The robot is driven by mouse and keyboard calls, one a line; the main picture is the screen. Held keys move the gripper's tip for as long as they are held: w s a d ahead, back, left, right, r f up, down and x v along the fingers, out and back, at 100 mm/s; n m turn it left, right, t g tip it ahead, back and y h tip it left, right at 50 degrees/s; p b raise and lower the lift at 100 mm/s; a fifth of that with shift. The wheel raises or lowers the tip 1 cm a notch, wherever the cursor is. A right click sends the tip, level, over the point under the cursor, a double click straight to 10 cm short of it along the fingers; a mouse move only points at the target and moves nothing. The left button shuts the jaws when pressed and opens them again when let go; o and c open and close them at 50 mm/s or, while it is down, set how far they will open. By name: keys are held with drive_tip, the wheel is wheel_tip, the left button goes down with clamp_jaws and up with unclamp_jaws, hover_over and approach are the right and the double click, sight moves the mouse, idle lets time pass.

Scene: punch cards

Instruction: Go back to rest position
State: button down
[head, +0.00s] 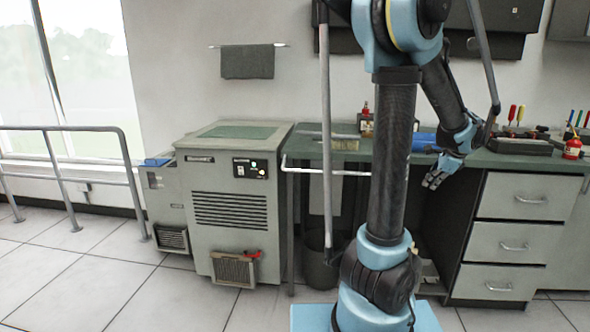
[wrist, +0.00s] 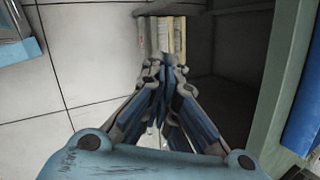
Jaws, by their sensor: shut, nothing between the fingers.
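My gripper (head: 436,178) hangs beside the green workbench top (head: 480,161), in front of the dark open space left of the drawers. In the wrist view my gripper (wrist: 164,66) has its fingers drawn together, shut and empty. Just past the fingertips in that view are several pale, upright card-like or book-like pieces (wrist: 160,36); I cannot tell whether they touch the fingers. My arm's dark and light blue links cover the middle of the head view and hide part of the bench.
A grey card machine (head: 232,205) stands left of the bench, with a metal railing (head: 62,128) farther left. A drawer cabinet (head: 520,242) is at right. Screwdrivers (head: 516,114) and a red bottle (head: 572,148) stand on the bench. Tiled floor (head: 75,290) is clear at front left.

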drive_tip(key=s+a+f+n+g, duration=0.1)
drive_tip(key=s+a+n, duration=0.35)
drive_tip(key=a, duration=0.55)
drive_tip(key=s+a+f+n+g, duration=0.1)
drive_tip(key=s+a+n, duration=0.2)
drive_tip(key=a+n, duration=0.55)
drive_tip(key=s+a+f+n, duration=0.3)
drive_tip(key=s+a+n, duration=0.1)
drive_tip(key=s, duration=0.3)
drive_tip(key=s+a+f+n+g+h, duration=0.1)
drive_tip(key=s+a+f+n, duration=0.3)
drive_tip(key=s+a+n, duration=0.1)
drive_tip(key=shift+s+a+f+n+h, duration=0.15)
drive_tip(key=shift+s+a+n+h, duration=0.15)
drive_tip(key=shift+s+a, duration=0.65)
drive_tip(key=shift+w+a, duration=0.1)
drive_tip(key=shift+w+f, duration=0.2)
drive_tip(key=shift+w, duration=0.25)
